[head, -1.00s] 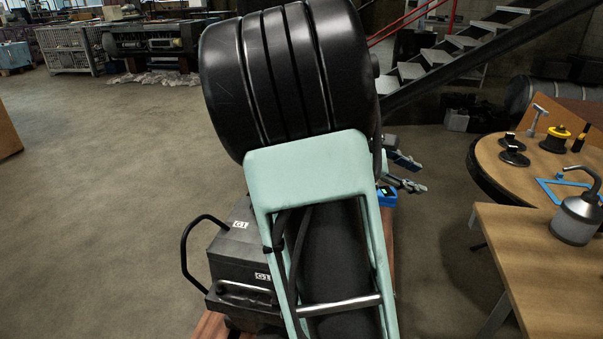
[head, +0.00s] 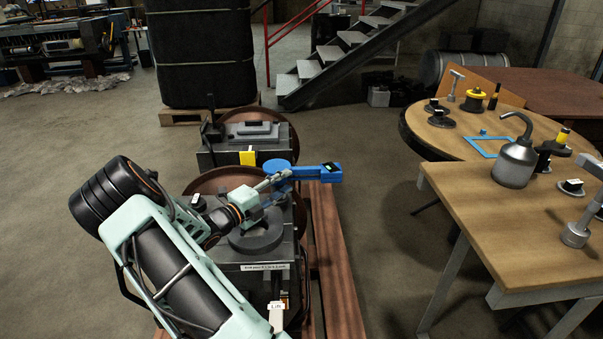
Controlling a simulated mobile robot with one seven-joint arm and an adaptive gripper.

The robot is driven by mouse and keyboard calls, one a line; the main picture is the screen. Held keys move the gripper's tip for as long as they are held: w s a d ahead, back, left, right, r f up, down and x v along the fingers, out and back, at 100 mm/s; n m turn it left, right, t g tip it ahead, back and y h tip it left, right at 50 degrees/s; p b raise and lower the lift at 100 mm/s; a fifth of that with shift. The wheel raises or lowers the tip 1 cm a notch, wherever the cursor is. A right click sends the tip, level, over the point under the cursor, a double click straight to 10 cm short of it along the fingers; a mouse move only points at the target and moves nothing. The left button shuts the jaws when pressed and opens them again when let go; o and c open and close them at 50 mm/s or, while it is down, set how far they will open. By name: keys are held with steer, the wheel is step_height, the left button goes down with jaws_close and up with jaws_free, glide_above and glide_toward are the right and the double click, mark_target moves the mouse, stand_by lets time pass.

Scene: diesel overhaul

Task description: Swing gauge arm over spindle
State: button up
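The blue gauge arm (head: 312,173) shows in the head view. It has a round blue end at the left and a bar reaching right, with a small dark display at its tip. My gripper (head: 275,180) is at the near edge of the round blue end; I cannot tell whether it touches it or whether the fingers are closed. A dark ring-shaped part (head: 257,234) sits on a machine block below and nearer than my gripper. I cannot tell whether it is the spindle. A blue part (head: 264,212) shows partly behind my gripper, above the ring.
A second machine block (head: 245,146) with a yellow tag stands behind. A reddish-brown rail (head: 335,260) runs along the right. A round table (head: 415,128) and a wooden bench (head: 470,225) with an oil can (head: 515,163) stand to the right. Floor between rail and tables is clear.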

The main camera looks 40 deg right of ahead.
mark_target(301, 172)
steer(key=d, duration=0.3)
steer(key=d+b, duration=0.1)
steer(key=d, duration=0.2)
steer(key=d+b, duration=0.1)
steer(key=d, duration=0.2)
steer(key=shift+w+d, duration=0.15)
steer(key=shift+w, duration=0.2)
steer(key=shift+c, duration=0.2)
jaws_close()
